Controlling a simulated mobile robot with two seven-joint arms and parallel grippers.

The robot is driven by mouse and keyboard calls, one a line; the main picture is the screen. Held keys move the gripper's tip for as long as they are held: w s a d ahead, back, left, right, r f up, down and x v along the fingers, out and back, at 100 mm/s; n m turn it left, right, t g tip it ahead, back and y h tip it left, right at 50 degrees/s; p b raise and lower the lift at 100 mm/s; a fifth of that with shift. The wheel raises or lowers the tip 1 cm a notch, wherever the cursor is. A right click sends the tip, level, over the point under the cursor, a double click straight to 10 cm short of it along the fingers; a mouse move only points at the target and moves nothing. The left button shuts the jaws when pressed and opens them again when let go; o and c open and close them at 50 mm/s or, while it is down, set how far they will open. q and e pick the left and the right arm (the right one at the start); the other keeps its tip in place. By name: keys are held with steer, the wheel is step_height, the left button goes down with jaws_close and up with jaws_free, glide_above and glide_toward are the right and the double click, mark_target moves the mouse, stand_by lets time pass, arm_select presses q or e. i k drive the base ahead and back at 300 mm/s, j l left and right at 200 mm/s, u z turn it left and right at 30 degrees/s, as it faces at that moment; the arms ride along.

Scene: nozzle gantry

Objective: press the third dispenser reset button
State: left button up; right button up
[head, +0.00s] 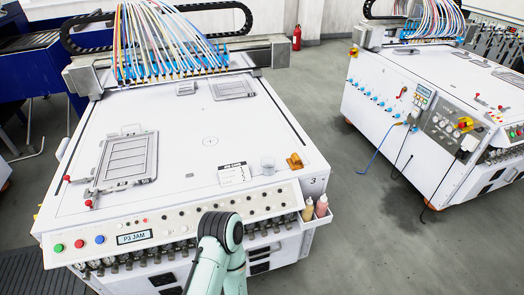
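The white machine (210,110) stands in front of me, with a sloped control panel (75,233) along its near edge. A small display (135,237) on the panel reads "P3 JAM". A row of small dark round buttons (182,213) runs along the panel's upper part; their labels are too small to read, so I cannot tell which is the third dispenser's reset. Green (58,248), red (79,243) and blue (99,239) buttons sit at the panel's left end. One of my arms rises from the bottom and covers part of the panel. Neither gripper shows.
A clear cup (267,165), a printed card (234,174) and an orange block (295,161) rest on the machine top. Two bottles (321,206) stand in a holder at its right corner. Open floor (350,215) separates it from a second machine (425,120).

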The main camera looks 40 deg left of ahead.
mark_target(99, 239)
steer(key=u, duration=2.25)
